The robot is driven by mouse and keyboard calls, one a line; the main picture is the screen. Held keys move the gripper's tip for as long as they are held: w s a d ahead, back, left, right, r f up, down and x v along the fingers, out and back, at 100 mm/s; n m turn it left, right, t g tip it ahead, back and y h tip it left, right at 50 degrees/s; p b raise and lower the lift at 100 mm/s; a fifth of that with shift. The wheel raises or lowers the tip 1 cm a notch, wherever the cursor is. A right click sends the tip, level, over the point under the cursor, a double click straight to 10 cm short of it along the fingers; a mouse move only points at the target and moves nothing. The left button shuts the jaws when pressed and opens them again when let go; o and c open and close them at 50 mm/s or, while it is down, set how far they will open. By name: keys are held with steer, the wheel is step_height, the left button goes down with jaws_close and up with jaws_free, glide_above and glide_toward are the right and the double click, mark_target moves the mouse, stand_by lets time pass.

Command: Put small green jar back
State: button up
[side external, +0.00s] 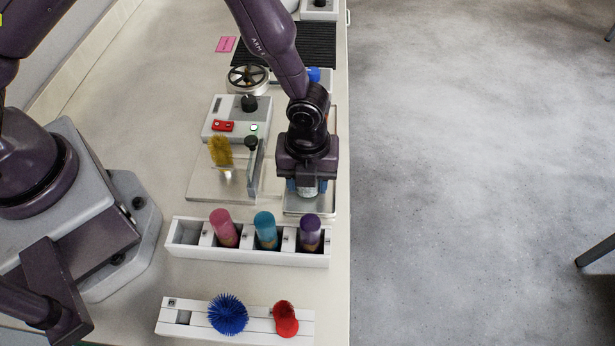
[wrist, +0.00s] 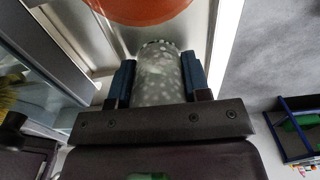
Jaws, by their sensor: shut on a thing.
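My gripper (wrist: 158,82) is shut on a pale grey-green speckled jar (wrist: 160,72), with one blue fingertip on each side of it. In the side view my gripper (side external: 307,187) points down over a metal tray (side external: 312,210) near the counter's right edge. Only a small part of the jar shows there below the fingers. I cannot tell whether it touches the tray. A white rack (side external: 247,256) stands in front, with pink (side external: 223,228), teal (side external: 265,230) and purple (side external: 309,233) topped items. Its leftmost compartment looks empty.
An orange disc (wrist: 140,8) lies beyond the jar. A control box (side external: 222,120) and a plate with a yellow brush (side external: 221,151) and upright panel (side external: 256,165) are left of my gripper. A front rack (side external: 265,324) holds a blue spiky item (side external: 228,314) and red item (side external: 285,318).

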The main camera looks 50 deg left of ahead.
steer(key=shift+f, duration=0.2)
steer(key=shift+f, duration=0.15)
steer(key=o, duration=0.6)
step_height(320, 180, up, 13)
steer(key=shift+a+f, duration=0.1)
steer(key=shift+f, duration=0.05)
steer(key=s+a+r+n+t+y, duration=0.1)
steer(key=a+r+n+t, duration=0.1)
steer(key=a+r+n, duration=0.7)
steer(key=s+a+r+n+t, duration=0.1)
steer(key=s+a+r+n, duration=0.1)
steer(key=s+r+n, duration=0.2)
steer(key=s+a+r+n+t, duration=0.1)
steer(key=s+a+r+n, duration=0.2)
steer(key=n, duration=0.5)
steer(key=s+a+r+n+t+h, duration=0.1)
steer(key=s+a+r+n, duration=0.2)
steer(key=s+r+n, duration=0.2)
steer(key=shift+s+r+n+t, duration=0.15)
steer(key=shift+s+r+n, duration=0.1)
steer(key=shift+s, duration=0.15)
steer(key=shift+s+r+n+t, duration=0.15)
steer(key=shift+s+n, duration=0.1)
steer(key=shift+s, duration=0.15)
